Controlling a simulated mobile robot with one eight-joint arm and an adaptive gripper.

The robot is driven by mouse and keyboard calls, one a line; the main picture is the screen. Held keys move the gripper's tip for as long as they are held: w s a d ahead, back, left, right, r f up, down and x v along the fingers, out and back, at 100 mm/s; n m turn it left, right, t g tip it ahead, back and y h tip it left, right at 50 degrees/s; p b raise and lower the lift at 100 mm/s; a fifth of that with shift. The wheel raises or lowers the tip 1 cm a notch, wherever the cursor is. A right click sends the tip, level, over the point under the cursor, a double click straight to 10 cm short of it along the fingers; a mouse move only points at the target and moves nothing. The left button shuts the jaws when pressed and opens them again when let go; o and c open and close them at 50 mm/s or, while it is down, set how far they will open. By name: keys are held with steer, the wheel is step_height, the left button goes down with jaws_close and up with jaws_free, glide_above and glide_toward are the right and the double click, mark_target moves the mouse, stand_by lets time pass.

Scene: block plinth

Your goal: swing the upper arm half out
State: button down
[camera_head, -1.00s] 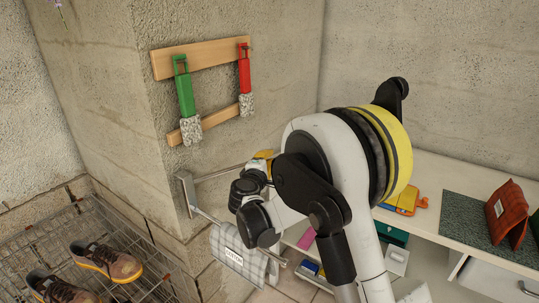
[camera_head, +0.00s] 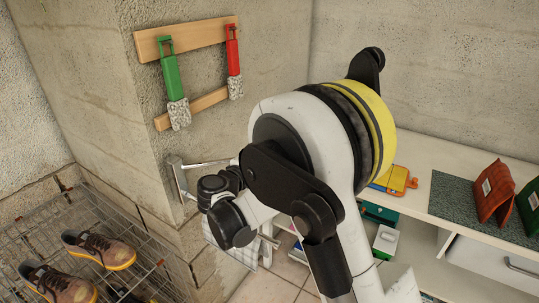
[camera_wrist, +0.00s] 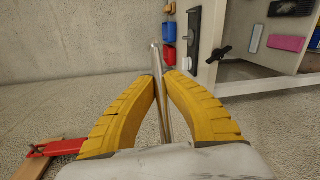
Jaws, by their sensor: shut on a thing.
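The upper arm (camera_head: 207,163) is a thin metal rod on a wall bracket (camera_head: 180,180) at the plinth corner. It points right, and its far part is hidden behind my arm in the head view. In the wrist view the upper arm (camera_wrist: 157,65) runs between the yellow fingers of my gripper (camera_wrist: 162,79), which is shut on it. The gripper's fingers are hidden in the head view. Below, a checked cloth (camera_head: 243,257) hangs, mostly covered by my wrist; the lower arm is largely hidden.
A wire rack (camera_head: 40,225) with brown shoes (camera_head: 98,248) stands at the left. A white shelf unit (camera_head: 470,215) holds several items at the right.

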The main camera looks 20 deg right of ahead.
steer(key=shift+d, duration=0.1)
steer(key=c, duration=1.4)
jaws_free()
steer(key=v, duration=1.2)
